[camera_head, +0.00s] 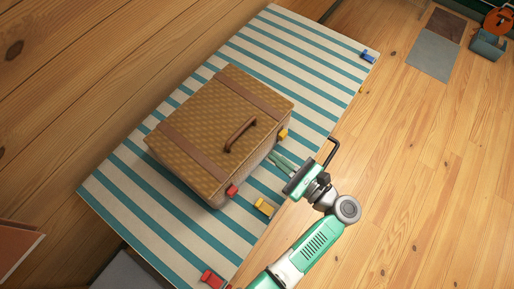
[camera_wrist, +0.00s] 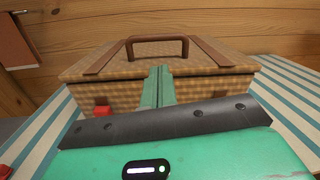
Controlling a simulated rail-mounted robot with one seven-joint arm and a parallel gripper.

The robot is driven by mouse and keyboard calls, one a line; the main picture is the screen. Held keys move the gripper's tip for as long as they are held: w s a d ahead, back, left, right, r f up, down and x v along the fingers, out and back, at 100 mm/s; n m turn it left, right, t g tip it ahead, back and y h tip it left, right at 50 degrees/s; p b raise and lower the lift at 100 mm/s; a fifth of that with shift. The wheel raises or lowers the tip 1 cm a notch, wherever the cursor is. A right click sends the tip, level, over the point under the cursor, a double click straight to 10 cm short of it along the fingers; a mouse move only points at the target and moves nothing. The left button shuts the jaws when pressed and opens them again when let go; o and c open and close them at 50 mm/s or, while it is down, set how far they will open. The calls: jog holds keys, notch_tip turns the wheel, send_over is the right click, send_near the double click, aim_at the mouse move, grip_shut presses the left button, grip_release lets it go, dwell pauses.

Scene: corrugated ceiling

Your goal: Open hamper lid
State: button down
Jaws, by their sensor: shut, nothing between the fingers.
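A woven brown hamper (camera_head: 218,135) with two brown straps stands on the striped cloth. Its lid (camera_head: 240,98) is down, with an arched brown handle (camera_head: 241,135) on top near the front edge. In the wrist view the hamper front (camera_wrist: 205,93) and the handle (camera_wrist: 157,42) show straight ahead. My gripper (camera_head: 274,155) is close to the hamper's front side, its green fingers pointing at it. Whether the fingertips touch the hamper cannot be told.
Several small clips lie about: red (camera_head: 232,190) and yellow (camera_head: 282,134) ones at the hamper's front corners, another yellow one (camera_head: 264,207) nearby, and a blue one (camera_head: 368,57) at the far corner. The striped cloth (camera_head: 300,60) is bare beyond the hamper.

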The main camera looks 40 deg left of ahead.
aim_at(248, 148)
jog(key=shift+m+g+y, duration=0.4)
jog(key=shift+m+y, duration=0.4)
jog(key=x, duration=0.3)
jog(key=s+f+x, duration=0.1)
jog(key=x, duration=0.2)
jog(key=p+x, duration=0.1)
jog(key=x, duration=0.2)
jog(key=shift+s+a+f, duration=0.15)
jog(key=shift+s+f, duration=0.15)
